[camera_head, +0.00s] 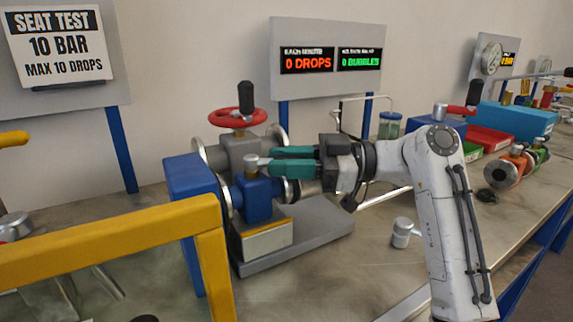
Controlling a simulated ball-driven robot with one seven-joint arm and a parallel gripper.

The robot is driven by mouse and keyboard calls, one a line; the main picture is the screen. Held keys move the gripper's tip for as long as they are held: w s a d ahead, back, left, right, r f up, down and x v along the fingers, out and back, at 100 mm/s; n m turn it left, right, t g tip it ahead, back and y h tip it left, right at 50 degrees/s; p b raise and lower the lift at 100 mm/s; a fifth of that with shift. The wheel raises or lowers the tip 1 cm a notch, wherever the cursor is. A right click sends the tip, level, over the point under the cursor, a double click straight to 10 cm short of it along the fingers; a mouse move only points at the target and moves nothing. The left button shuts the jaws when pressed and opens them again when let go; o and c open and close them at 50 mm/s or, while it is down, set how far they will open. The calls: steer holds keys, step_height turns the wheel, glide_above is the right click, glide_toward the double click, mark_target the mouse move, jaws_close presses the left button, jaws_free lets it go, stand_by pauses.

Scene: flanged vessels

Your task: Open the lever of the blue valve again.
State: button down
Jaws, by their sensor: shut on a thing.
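The blue valve (258,197) stands upright in the test rig at the middle of the bench, in front of a grey valve body. A light metal hub (257,161) caps its stem. My gripper (275,161) reaches in from the right at the height of this hub. Its two teal fingers are shut at the hub's right side, on what appears to be the valve's lever. The fingers hide the lever's handle, so its exact angle cannot be seen.
A red handwheel (237,117) with a black knob rises behind the valve. A yellow frame (120,245) stands at front left. A display panel (328,60) reads 0 drops and 0 bubbles. A loose metal part (402,233) lies on the bench to the right.

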steer(key=c, duration=1)
jaws_free()
steer(key=d, duration=0.7)
steer(key=w+d, duration=0.1)
steer(key=d, duration=0.2)
steer(key=shift+d, duration=0.35)
steer(key=shift+p, duration=0.3)
